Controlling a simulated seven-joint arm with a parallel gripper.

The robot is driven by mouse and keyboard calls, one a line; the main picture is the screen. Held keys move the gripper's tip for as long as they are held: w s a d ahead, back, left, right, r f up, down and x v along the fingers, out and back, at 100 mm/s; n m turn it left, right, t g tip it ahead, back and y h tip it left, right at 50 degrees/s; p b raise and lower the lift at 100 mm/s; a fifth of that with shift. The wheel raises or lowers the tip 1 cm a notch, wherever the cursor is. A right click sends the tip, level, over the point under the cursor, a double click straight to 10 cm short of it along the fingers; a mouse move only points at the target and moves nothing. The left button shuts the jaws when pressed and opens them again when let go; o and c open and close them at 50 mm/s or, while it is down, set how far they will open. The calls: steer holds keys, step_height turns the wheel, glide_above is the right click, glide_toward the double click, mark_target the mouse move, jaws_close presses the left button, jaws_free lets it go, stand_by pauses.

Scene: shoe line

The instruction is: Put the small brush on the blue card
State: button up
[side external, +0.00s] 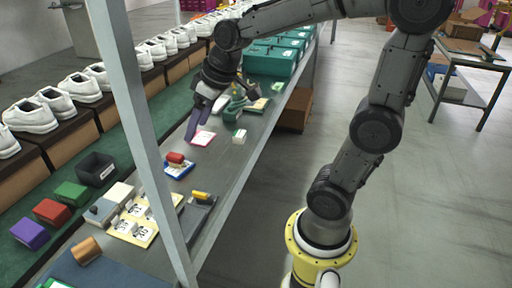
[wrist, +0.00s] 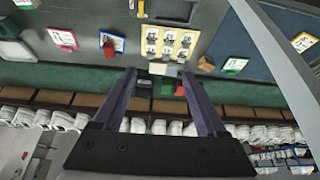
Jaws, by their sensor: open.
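The blue-edged card (side external: 178,173) lies on the grey bench in the side view, with a red roll-like item (side external: 176,158) on it. The card also shows in the wrist view (wrist: 103,40). I cannot make out the small brush for certain; a yellow-handled item (side external: 201,195) on a dark tray may be it, and its handle shows in the wrist view (wrist: 140,9). My gripper (side external: 196,134) is open and empty, raised near the pink-edged card (side external: 202,139), behind the blue card. Its two purple fingers stand apart in the wrist view (wrist: 159,73).
Purple, red and green blocks and a black bin (side external: 97,168) line the green strip. A grey post (side external: 145,130) crosses the side view. Teal boxes (side external: 268,62) stand at the back.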

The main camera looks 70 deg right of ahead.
steer(key=s+a, duration=0.1)
steer(key=s, duration=0.6)
steer(key=s+a+f, duration=0.1)
steer(key=s+a, duration=0.1)
steer(key=s, duration=0.6)
steer(key=shift+a+t, duration=0.3)
